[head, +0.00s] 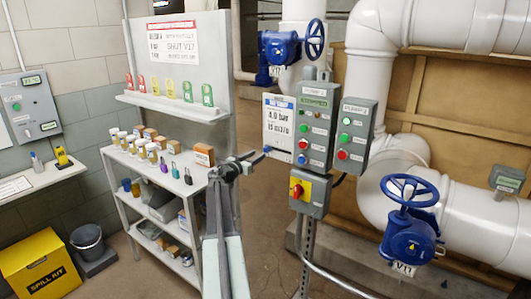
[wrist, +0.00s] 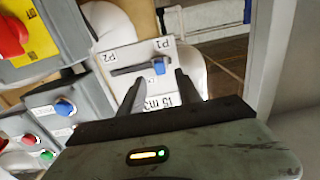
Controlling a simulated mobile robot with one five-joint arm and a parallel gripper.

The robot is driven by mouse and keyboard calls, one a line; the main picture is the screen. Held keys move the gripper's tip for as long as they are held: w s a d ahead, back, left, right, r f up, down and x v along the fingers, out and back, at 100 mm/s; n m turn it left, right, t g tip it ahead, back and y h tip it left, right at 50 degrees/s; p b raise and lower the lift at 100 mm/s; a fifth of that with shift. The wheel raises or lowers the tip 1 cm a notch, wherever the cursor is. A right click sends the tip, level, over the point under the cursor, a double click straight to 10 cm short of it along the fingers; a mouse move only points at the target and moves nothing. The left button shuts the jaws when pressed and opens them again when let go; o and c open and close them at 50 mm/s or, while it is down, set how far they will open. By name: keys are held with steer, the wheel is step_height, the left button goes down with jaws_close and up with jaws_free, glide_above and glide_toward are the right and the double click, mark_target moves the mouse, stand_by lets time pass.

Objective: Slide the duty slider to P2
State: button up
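The duty slider's blue knob (wrist: 159,67) sits in a dark slot on a white plate (wrist: 140,60) in the wrist view. The knob is near the P1 end, at the right; the P2 label (wrist: 108,57) is at the left. My gripper (wrist: 159,77) is open, its two dark fingers pointing at the plate on either side of the knob. I cannot tell whether they touch it. In the head view my gripper (head: 258,154) is at the lower left of the white duty board (head: 279,125), and a small blue part (head: 267,149) shows at its tip.
Grey button boxes (head: 314,125) and a red rotary switch on yellow (head: 297,190) are right of my gripper. A shelf rack (head: 160,165) with bottles is at the left. A yellow spill kit (head: 40,265) is on the floor.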

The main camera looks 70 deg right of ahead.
mark_target(264, 150)
steer(key=x, duration=0.7)
jaws_close()
steer(key=shift+a, duration=0.1)
stand_by(1.0)
